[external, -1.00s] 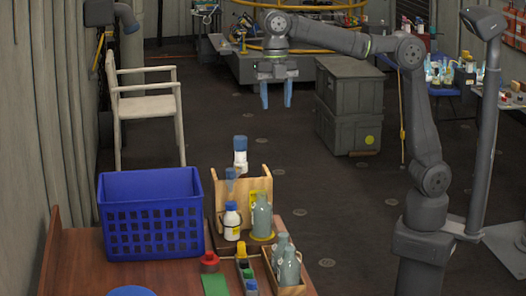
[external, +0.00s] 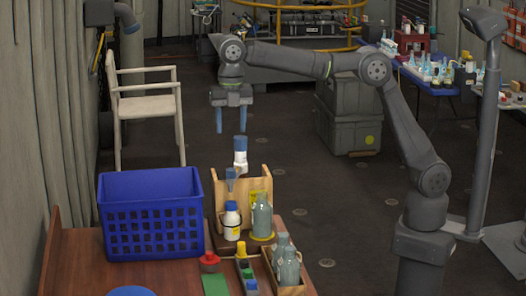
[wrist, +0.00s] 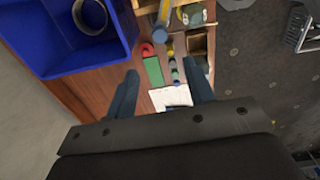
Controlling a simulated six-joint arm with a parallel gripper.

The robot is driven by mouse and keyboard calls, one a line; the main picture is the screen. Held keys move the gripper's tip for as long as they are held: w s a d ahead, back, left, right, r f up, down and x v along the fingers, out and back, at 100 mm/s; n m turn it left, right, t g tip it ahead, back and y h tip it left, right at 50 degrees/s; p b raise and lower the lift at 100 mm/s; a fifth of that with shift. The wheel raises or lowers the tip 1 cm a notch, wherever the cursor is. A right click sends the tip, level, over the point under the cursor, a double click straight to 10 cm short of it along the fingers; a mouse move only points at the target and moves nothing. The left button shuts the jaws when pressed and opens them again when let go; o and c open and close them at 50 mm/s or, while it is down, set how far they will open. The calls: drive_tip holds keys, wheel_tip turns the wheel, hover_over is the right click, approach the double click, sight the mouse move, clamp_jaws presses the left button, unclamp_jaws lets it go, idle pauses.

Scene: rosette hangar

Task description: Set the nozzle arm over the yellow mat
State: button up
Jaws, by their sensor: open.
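My gripper (external: 231,126) is open and empty, fingers pointing down, above and behind the wooden stand (external: 222,200). A white piece with a blue top (external: 240,155) stands up at the stand, with a smaller blue-grey piece (external: 230,180) lower beside it; I cannot tell which is the nozzle arm. A yellow patch (external: 263,238) shows under a grey bottle (external: 262,215) and may be the yellow mat, mostly hidden. In the wrist view my open fingers (wrist: 163,78) frame the table top, and a blue-tipped upright piece (wrist: 160,34) shows ahead of them.
A blue crate (external: 150,218) stands left of the stand. A white bottle (external: 232,222), a red piece (external: 209,262), a green mat (external: 215,284) and a wooden tray (external: 292,290) with grey bottles crowd the table. A white chair (external: 146,105) stands behind.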

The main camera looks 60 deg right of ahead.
sight(231, 169)
wheel_tip(231, 169, down, 13)
drive_tip(key=shift+r, duration=0.1)
idle(0.3)
clamp_jaws()
